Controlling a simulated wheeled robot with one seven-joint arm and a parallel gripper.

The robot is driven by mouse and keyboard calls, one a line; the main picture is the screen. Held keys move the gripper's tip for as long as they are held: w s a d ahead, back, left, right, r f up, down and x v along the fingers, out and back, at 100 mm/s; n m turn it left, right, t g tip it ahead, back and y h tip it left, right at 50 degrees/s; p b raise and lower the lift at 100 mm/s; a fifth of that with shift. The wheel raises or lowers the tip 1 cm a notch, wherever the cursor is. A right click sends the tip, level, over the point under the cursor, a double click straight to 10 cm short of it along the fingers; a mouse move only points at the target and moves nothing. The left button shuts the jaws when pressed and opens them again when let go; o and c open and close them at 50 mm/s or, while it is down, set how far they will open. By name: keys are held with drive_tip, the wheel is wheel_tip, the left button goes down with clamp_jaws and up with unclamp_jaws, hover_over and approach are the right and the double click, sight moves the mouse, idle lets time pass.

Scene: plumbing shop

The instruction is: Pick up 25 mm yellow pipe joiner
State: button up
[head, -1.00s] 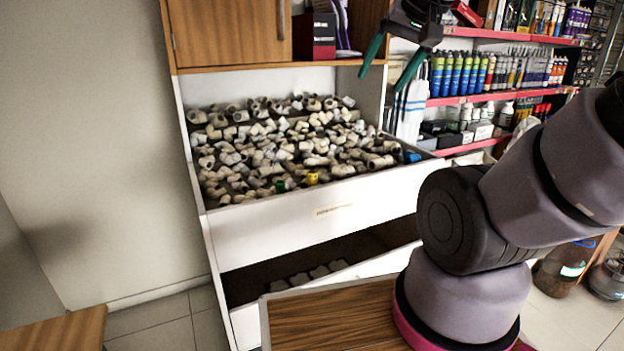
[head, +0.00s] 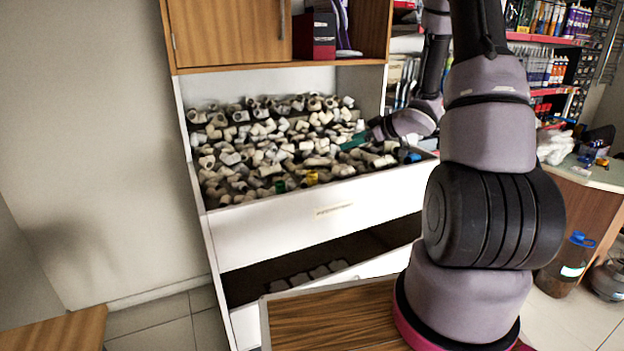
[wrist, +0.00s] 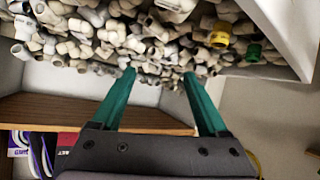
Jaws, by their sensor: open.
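The yellow pipe joiner (head: 311,178) lies near the front edge of the heap of white fittings in the top drawer. It also shows in the wrist view (wrist: 220,36), at the upper right. My gripper (wrist: 159,74) is open and empty, its two green fingers apart and pointing at the white fittings. In the head view my gripper (head: 352,143) is at the right part of the drawer, to the right of and behind the yellow joiner, partly hidden by my wrist.
The white drawer (head: 330,211) holds many white fittings. A green fitting (head: 280,187) lies left of the yellow joiner, and a blue fitting (head: 413,157) lies at the drawer's right corner. A wooden cabinet (head: 230,35) hangs above. Shelves of bottles stand at the right.

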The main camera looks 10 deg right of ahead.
sight(316, 173)
drive_tip(key=s+a+f+g+y, duration=0.1)
drive_tip(key=f, duration=0.1)
drive_tip(key=s+a+f+n+y, duration=0.1)
drive_tip(key=s+f, duration=0.1)
drive_tip(key=s+a+f+n+g+y, duration=0.1)
drive_tip(key=f+y, duration=0.1)
drive_tip(key=shift+s+a+f+g, duration=0.1)
drive_tip(key=shift+s+f+g, duration=0.15)
drive_tip(key=shift+s+g, duration=0.1)
drive_tip(key=x, duration=0.5)
drive_tip(key=shift+a, duration=0.15)
drive_tip(key=x, duration=0.4)
drive_tip(key=shift+s+a+f, duration=0.2)
drive_tip(key=shift+s+a, duration=0.05)
drive_tip(key=shift+s, duration=0.05)
drive_tip(key=shift+w+a+f, duration=0.2)
drive_tip(key=shift+w+a, duration=0.1)
drive_tip(key=shift+a, duration=0.1)
clamp_jaws()
